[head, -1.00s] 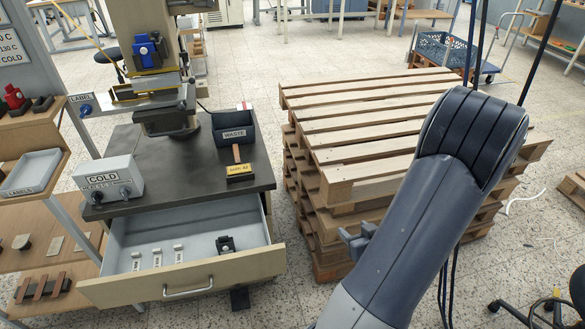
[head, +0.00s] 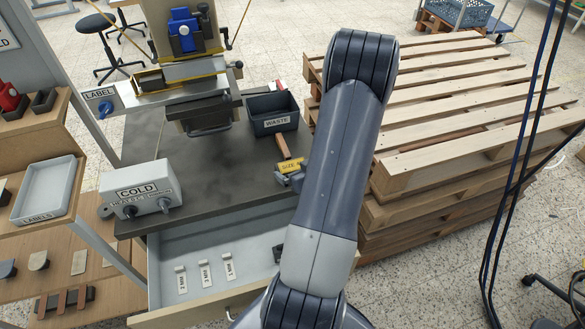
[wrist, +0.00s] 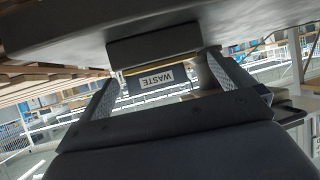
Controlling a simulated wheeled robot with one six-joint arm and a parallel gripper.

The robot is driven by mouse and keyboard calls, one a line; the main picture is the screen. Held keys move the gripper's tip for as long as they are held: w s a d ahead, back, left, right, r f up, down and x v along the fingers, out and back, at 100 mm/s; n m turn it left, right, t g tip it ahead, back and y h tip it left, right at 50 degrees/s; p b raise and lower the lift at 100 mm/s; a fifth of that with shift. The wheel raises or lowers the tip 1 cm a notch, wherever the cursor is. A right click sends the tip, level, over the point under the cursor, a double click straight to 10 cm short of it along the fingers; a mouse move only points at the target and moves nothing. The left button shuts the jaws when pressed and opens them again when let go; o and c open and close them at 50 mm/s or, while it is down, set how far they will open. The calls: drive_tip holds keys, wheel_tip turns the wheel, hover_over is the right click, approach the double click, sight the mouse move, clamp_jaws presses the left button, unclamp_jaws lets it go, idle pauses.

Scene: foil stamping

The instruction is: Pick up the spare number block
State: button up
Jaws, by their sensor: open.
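No block is readable as the spare number block. In the open drawer (head: 245,307), a small dark block (head: 278,253) is mostly hidden behind my arm. Three white tagged pieces (head: 205,274) lie left of it; their print is too small to read. A yellow-labelled block (head: 290,166) with a wooden handle is on the dark worktop. My gripper (head: 297,181) is mostly hidden by my arm, close to the yellow-labelled block; I cannot tell whether they touch. In the wrist view my gripper (wrist: 160,75) is open, its fingers apart with nothing held between them.
The black waste bin (head: 273,123) stands on the worktop behind and shows between my fingers in the wrist view (wrist: 157,78). The cold box (head: 140,190) is at the worktop's left front, the stamping press (head: 190,75) behind. Stacked pallets (head: 450,130) stand at the right.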

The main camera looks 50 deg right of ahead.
drive_tip(key=shift+w+d+f, duration=0.2)
drive_tip(key=shift+w+f, duration=0.15)
drive_tip(key=shift+w, duration=0.25)
drive_tip(key=shift+c, duration=0.3)
drive_tip(key=c, duration=1.5)
drive_tip(key=shift+r, duration=0.1)
drive_tip(key=shift+c, duration=0.7)
